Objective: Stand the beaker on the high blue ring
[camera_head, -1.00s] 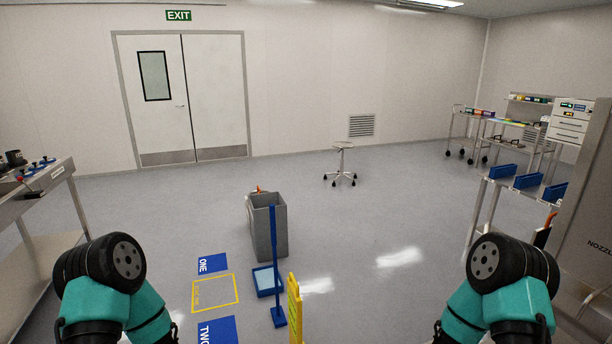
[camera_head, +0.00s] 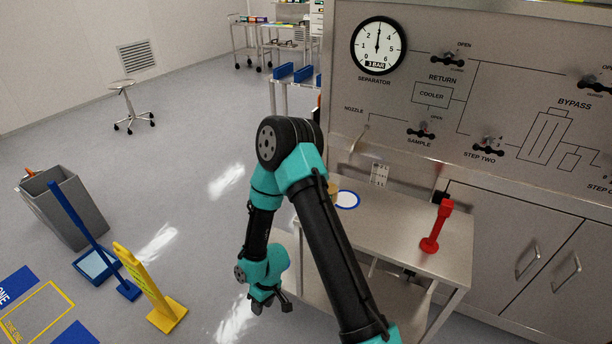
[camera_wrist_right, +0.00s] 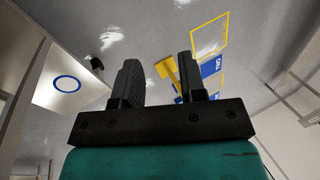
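A blue ring (camera_head: 347,199) with a white middle lies flat on the steel bench's top, just right of my right arm. It also shows at the left in the right wrist view (camera_wrist_right: 67,84), and nothing stands on it. My right gripper (camera_head: 271,302) hangs low over the floor, left of the bench and apart from it. In the right wrist view its two fingers (camera_wrist_right: 158,82) are spread with nothing between them. My left gripper is out of view.
A red upright fitting (camera_head: 437,226) stands on the steel bench (camera_head: 405,215). A panel with a gauge (camera_head: 378,46) and several valves rises behind. A yellow floor sign (camera_head: 150,290) and grey bin (camera_head: 65,207) stand left.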

